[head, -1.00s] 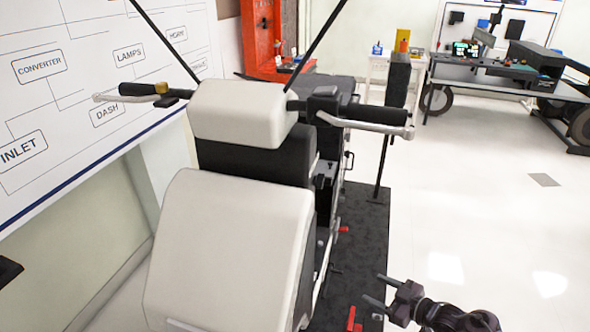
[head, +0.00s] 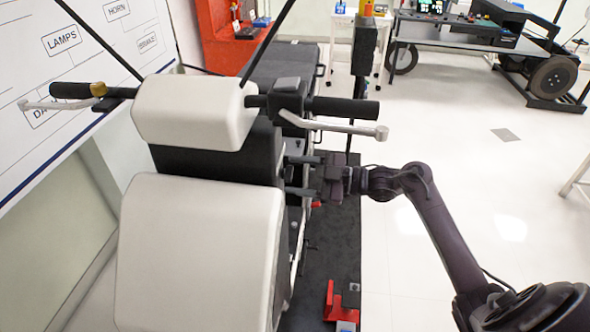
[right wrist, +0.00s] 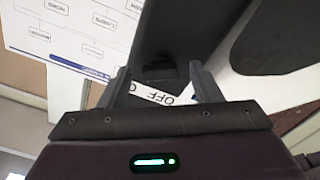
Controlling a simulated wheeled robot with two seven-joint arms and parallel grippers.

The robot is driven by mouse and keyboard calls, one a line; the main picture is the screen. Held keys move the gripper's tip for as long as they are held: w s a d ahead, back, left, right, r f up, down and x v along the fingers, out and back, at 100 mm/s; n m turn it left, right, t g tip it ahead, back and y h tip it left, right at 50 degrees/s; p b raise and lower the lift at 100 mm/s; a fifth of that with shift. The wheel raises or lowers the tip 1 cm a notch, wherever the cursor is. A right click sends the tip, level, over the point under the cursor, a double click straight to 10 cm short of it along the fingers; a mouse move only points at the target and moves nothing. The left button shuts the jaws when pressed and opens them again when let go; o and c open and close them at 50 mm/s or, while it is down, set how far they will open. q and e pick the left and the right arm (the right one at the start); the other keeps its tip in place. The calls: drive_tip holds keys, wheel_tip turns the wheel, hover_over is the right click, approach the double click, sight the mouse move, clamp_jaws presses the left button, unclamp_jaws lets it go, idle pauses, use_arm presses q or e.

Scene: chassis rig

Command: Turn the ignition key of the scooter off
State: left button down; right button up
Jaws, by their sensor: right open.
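The scooter (head: 200,240) fills the left half of the head view, with cream panels, a dark body and handlebars. My right gripper (head: 288,176) is open beside the right side of the scooter's dark body, below the right handlebar grip. In the right wrist view, its two fingers (right wrist: 159,68) stand apart on either side of a small dark part (right wrist: 162,75) under a black panel; it may be the ignition key, but I cannot tell for sure. A white label reading "OFF" (right wrist: 172,97) shows just below it, partly cut off by the gripper. My left gripper is not in view.
A brake lever (head: 340,127) sticks out to the right above my right gripper. A black mat (head: 330,255) lies under the scooter, with a red bracket (head: 330,300) on it. A wall chart (head: 85,60) stands at the left.

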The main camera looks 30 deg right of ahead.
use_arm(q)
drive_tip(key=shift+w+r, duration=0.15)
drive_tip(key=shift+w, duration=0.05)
use_arm(e)
drive_tip(key=shift+w+a, duration=0.15)
drive_tip(key=shift+a, duration=0.15)
drive_tip(key=c, duration=1)
use_arm(q)
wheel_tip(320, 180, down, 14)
drive_tip(key=b, duration=1.4)
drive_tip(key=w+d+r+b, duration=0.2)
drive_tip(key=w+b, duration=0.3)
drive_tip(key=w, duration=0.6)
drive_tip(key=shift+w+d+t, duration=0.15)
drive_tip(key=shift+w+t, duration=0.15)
use_arm(e)
drive_tip(key=n, duration=1.2)
